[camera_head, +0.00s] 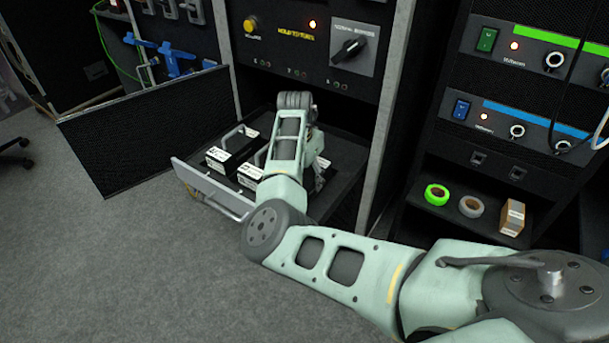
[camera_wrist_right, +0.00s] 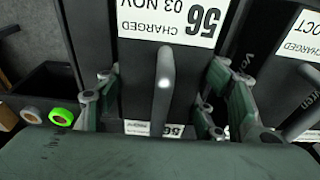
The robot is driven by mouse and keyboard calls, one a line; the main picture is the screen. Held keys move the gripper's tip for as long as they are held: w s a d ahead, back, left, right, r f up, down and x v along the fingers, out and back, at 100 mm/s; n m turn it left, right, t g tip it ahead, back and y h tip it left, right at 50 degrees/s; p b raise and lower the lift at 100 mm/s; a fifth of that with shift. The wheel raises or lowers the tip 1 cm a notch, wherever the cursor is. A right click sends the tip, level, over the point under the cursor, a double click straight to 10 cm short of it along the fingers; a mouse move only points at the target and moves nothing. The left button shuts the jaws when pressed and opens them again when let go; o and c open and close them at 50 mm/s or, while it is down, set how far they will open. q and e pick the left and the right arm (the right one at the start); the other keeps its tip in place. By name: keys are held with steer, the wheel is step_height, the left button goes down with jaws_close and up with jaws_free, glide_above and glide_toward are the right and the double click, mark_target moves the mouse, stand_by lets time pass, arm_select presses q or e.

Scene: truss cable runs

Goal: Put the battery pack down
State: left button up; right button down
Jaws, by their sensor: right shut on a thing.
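My right gripper (camera_wrist_right: 160,92) is shut on a dark battery pack (camera_wrist_right: 185,62), one finger on each side of its body. The pack has a grey bar handle and a white label reading "CHARGED", "03 NOV" and "56". In the head view my right arm reaches over the open drawer (camera_head: 345,165) and hides most of the gripper, and I cannot tell whether the pack touches the drawer floor. Another pack, with an "OCT" label (camera_wrist_right: 303,38), stands close beside it in the wrist view. My left gripper is not in view.
A black pack with a handle (camera_head: 232,148) stands at the left in the drawer. The drawer's metal front handle (camera_head: 215,190) sticks out over the carpet. A green tape roll (camera_head: 436,194), a grey roll (camera_head: 471,207) and a small box (camera_head: 514,217) sit on a shelf at right.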

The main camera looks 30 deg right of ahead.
steer(key=shift+c, duration=2.4)
jaws_free()
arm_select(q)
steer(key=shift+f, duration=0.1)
arm_select(e)
steer(key=shift+r, duration=0.2)
steer(key=shift+r, duration=0.7)
steer(key=r, duration=0.3)
steer(key=a+r+p, duration=0.1)
steer(key=r, duration=0.2)
steer(key=r+p, duration=0.1)
steer(key=r, duration=0.2)
steer(key=shift+s+a+r, duration=0.2)
steer(key=shift+s+a, duration=0.05)
steer(key=shift+s, duration=0.05)
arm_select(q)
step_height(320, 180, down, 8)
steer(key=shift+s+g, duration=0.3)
arm_select(e)
steer(key=shift+r, duration=0.55)
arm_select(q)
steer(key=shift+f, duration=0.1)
